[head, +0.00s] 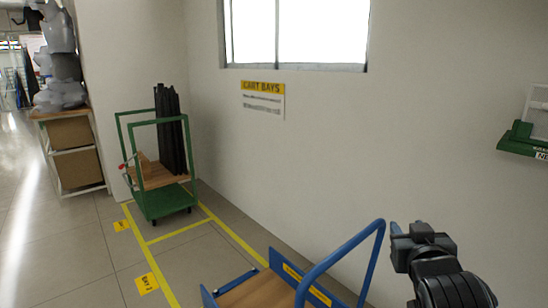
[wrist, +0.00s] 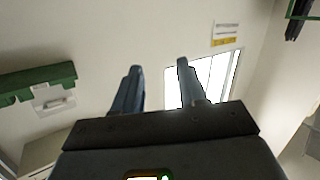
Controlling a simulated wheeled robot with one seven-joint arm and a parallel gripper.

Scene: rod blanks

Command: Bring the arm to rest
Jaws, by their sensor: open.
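My arm (head: 450,285) shows at the lower right of the head view, in front of the plain wall. My gripper (head: 404,230) is raised there, to the right of a blue cart handle. In the wrist view the two fingers of my gripper (wrist: 159,68) stand apart with nothing between them. Behind them are the pale wall and the bright window (wrist: 212,75). I cannot tell the exact gap between my arm and the wall.
A blue cart (head: 262,292) with a tall handle stands close to my arm. A green cart (head: 160,202) carrying dark rods (head: 170,130) stands in a yellow-lined bay. A green wall rack (head: 522,140) is at right. Open floor (head: 60,240) lies at left.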

